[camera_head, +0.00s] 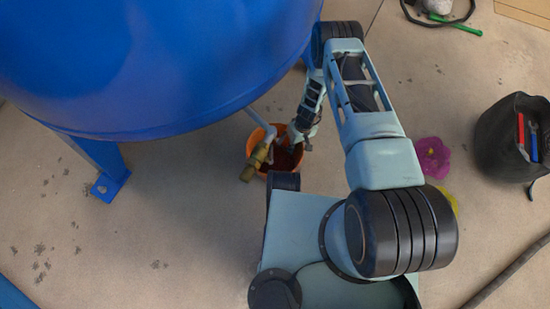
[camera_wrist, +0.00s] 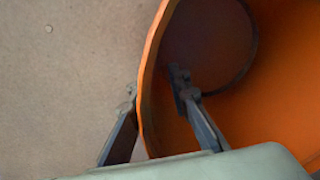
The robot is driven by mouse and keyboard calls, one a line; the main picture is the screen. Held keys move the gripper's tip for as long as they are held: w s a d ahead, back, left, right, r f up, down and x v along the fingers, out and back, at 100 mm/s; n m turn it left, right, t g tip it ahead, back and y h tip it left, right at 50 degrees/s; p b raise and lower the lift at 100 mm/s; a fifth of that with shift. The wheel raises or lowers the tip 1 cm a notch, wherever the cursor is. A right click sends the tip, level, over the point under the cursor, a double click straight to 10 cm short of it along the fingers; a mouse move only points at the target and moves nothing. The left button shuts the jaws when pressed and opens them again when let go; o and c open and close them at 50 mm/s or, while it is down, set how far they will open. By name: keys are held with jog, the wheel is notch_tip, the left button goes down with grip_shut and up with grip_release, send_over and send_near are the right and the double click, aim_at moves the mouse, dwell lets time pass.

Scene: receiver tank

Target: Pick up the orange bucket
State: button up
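The orange bucket (camera_head: 253,141) stands on the floor below the blue tank (camera_head: 180,60). A pipe with a brass-coloured valve (camera_head: 257,157) hangs over its left side. My gripper (camera_head: 299,137) is at the bucket's right rim in the head view, with its fingertips hard to make out there. In the wrist view, the bucket (camera_wrist: 285,85) fills the right side, and my gripper (camera_wrist: 155,88) straddles its wall. One finger is outside, close against the wall. The other is inside, with a visible gap to the wall. The gripper is open.
A blue tank leg (camera_head: 108,180) stands to the left. A black bag (camera_head: 505,145) with tools is at the right. A magenta patch (camera_head: 432,157) lies on the floor right of my arm. A dark hose (camera_head: 505,273) lies lower right.

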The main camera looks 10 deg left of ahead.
grip_shut()
jog(key=shift+r, duration=0.1)
dwell(0.3)
